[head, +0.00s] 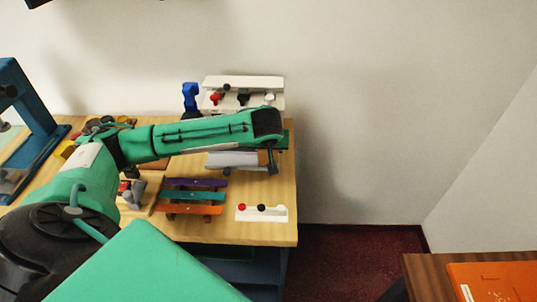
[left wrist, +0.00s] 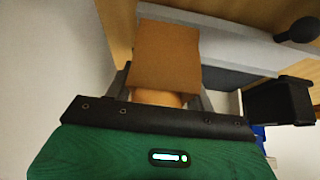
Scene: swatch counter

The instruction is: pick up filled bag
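A brown, box-shaped thing (left wrist: 165,57) that may be the filled bag stands in the middle of the left wrist view, with a paler tan part below it. My left gripper (left wrist: 165,85) has a dark finger on each side of it. I cannot tell whether the fingers press on it or stand apart. In the head view my left arm reaches right across the counter, and its gripper (head: 271,160) hangs near the counter's right side. My right gripper is not in view.
On the wooden counter (head: 255,228) lie purple, teal and orange strips (head: 193,196) and a white strip with knobs (head: 262,213). A white rack (head: 243,83) and a blue item (head: 190,97) stand behind.

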